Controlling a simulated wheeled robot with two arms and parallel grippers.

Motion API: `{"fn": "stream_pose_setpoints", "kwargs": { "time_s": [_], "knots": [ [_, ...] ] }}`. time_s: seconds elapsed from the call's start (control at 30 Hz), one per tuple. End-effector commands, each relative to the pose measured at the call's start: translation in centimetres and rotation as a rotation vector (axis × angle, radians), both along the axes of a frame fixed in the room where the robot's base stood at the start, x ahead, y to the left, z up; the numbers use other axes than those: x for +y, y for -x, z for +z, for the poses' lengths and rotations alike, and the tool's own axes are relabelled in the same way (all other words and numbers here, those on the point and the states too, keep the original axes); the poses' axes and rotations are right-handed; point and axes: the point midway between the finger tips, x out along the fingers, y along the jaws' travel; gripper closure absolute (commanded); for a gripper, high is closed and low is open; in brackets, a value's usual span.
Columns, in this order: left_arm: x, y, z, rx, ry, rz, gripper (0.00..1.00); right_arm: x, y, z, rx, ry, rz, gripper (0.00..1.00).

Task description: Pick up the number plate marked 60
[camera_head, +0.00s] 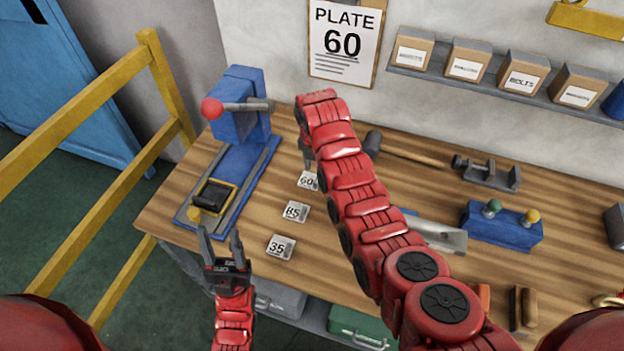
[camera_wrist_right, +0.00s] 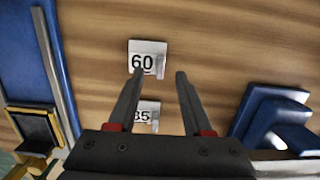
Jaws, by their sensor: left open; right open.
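The number plate marked 60 (camera_head: 308,181) is a small white tag lying on the wooden bench, farthest back in a row of three. In the right wrist view the 60 plate (camera_wrist_right: 145,47) lies just beyond my fingertips, nearer the left finger. My right gripper (camera_wrist_right: 158,75) is open and empty, pointing down over the plates; in the head view it is mostly hidden by its arm. The plates marked 85 (camera_head: 296,212) and 35 (camera_head: 281,248) lie nearer the front. My left gripper (camera_head: 220,238) is open and empty by the bench's front edge.
A blue press (camera_head: 238,112) with a red-knobbed lever stands left, with a yellow-framed holder on its base. A mallet (camera_head: 400,148), a blue block with knobs (camera_head: 502,226) and other tools lie right. A poster (camera_head: 343,42) reads PLATE 60. A yellow railing (camera_head: 160,85) stands left.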

Motion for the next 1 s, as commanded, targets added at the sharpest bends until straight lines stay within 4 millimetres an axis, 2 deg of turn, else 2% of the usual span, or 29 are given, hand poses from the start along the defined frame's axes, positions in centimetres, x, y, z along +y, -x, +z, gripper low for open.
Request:
{"fn": "stream_pose_setpoints", "kwargs": {
  "time_s": [0.27, 0.6, 0.9, 1.0],
  "knots": [
    [0.0, 0.0, 2.5, 0.000, 0.000, 0.000, 0.50, -0.4, -0.1, -2.5, 0.006, 0.002, 0.000, 0.50],
    [0.0, 0.0, 2.2, 0.000, 0.000, 0.000, 0.50, -0.4, -0.4, -4.9, 0.004, 0.001, 0.001, 0.50],
    [0.0, 0.0, 2.2, 0.000, 0.000, 0.000, 0.50, -0.4, -0.5, -5.0, 0.001, 0.000, 0.000, 0.50],
    [0.0, 0.0, 2.2, 0.000, 0.000, 0.000, 0.50, -0.4, -0.5, -5.0, 0.000, -0.001, 0.000, 0.68]
  ]
}}
